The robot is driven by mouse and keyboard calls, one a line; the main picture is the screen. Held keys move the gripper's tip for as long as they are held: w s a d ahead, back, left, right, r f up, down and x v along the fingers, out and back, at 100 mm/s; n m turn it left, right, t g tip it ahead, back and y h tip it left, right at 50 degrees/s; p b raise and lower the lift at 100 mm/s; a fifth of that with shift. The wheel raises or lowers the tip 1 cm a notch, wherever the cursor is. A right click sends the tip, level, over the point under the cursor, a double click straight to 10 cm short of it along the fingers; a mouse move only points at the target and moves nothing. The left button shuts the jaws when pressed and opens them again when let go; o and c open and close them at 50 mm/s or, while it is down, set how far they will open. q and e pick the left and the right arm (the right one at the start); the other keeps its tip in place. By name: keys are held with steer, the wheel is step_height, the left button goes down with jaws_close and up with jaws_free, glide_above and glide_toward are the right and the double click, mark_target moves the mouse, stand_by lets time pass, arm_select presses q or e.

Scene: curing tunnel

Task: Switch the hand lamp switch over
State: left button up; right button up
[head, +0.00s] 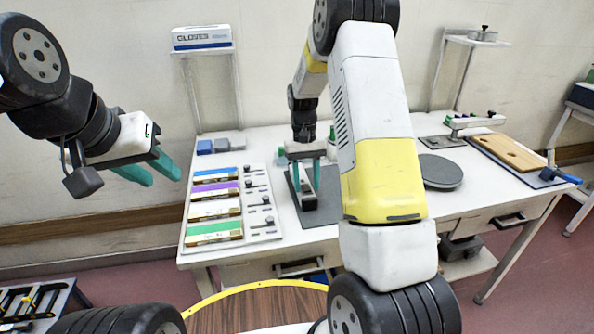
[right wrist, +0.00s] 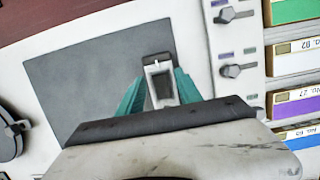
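A small white and dark device, apparently the hand lamp (head: 309,201), stands on a dark grey mat (head: 326,213) on the white table. In the right wrist view the lamp (right wrist: 158,66) shows a white frame with a dark middle. I cannot make out which way its switch is set. My right gripper (head: 306,178) points down over it, its teal fingers apart on either side of the lamp; they show in the right wrist view (right wrist: 158,88) with narrow gaps beside it. My left gripper (head: 158,174) is open and empty, in the air left of the table.
A panel (head: 262,216) with coloured label strips and several small switches lies left of the mat. A round dark plate (head: 440,171), a wooden board (head: 508,152) and a blue-handled tool (head: 562,175) are at the right. A glove box (head: 201,38) sits on a back shelf.

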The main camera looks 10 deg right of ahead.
mark_target(305, 185)
steer(key=v, duration=0.8)
steer(key=s+r+t+y, duration=0.2)
steer(key=s+r+t, duration=0.2)
steer(key=s+r, duration=0.8)
steer(key=s+a+r+t, duration=0.1)
steer(key=s+r+t, duration=0.1)
steer(key=s, duration=0.5)
steer(key=s+a+r+t, duration=0.1)
steer(key=s+r+t, duration=0.1)
steer(key=s, duration=0.4)
steer(key=shift+s+t, duration=0.4)
steer(key=shift+t, duration=0.2)
steer(key=shift+r, duration=0.1)
